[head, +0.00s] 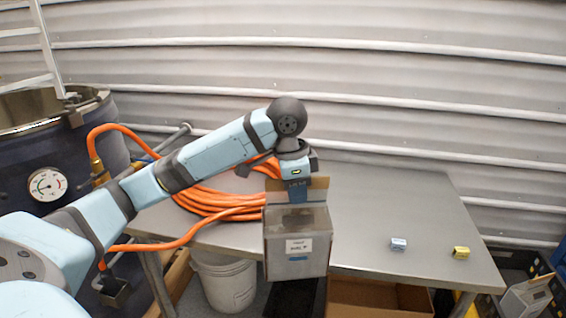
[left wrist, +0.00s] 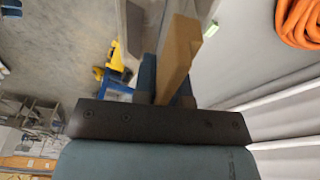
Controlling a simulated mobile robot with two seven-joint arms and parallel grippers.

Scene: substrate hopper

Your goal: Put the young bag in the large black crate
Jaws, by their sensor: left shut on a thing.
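My left gripper (head: 297,188) is shut on the brown upper edge of a grey, box-shaped bag (head: 296,256) with a white label. The label's print is too small to read surely. The bag hangs upright at the table's front edge, in the middle of the head view. In the left wrist view the fingers (left wrist: 172,88) pinch a tan strip of it (left wrist: 179,50). A dark container (head: 297,298) shows partly under the table below the bag. A black crate with yellow parts (head: 550,265) stands at the far right, partly cut off. My right gripper is out of view.
A white bucket (head: 225,280) and a cardboard box (head: 378,298) are below. Another labelled box (head: 526,298) is at lower right.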

